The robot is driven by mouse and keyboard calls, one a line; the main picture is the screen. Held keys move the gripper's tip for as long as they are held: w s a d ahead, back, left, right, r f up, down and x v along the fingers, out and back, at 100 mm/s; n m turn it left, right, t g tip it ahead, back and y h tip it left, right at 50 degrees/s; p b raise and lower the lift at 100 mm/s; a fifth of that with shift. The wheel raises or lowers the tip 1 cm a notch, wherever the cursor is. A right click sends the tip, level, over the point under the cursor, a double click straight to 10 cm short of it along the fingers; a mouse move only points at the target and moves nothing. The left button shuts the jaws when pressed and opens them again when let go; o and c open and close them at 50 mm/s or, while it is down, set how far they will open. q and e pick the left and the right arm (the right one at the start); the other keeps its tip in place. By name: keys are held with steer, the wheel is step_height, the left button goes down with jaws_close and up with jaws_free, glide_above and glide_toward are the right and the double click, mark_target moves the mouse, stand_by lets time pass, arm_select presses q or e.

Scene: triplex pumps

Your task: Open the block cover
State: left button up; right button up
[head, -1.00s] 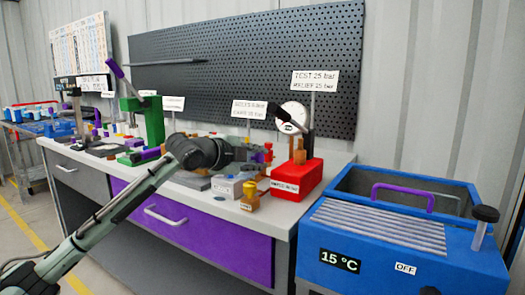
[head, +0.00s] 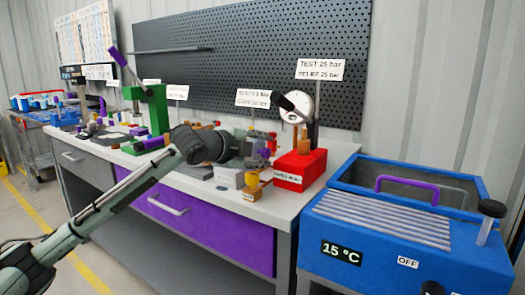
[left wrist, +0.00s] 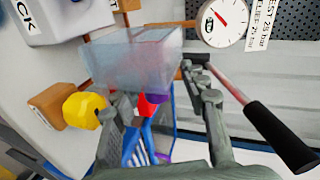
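My left gripper (head: 258,152) reaches over the right part of the bench, in front of the red test pump; it also shows in the left wrist view (left wrist: 162,112). Its fingers stand apart there. A clear, box-shaped cover (left wrist: 135,55) lies just past the fingertips and overlaps them in the picture; I cannot tell whether they touch it. A pale block (left wrist: 65,15) with a label ending in "CK" is at the upper left of the wrist view. A small pale labelled block (head: 228,178) stands below the gripper in the head view. My right gripper is not in view.
A brown block with a yellow knob (left wrist: 84,110) is close to the left finger. The red test pump (head: 300,170) has a gauge (left wrist: 222,20) and a black-handled lever (left wrist: 280,135) close to the right finger. A blue chiller (head: 400,235) stands right of the bench.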

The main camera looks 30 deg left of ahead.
arm_select(q)
steer(key=v, duration=1.2)
steer(key=shift+c, duration=0.6)
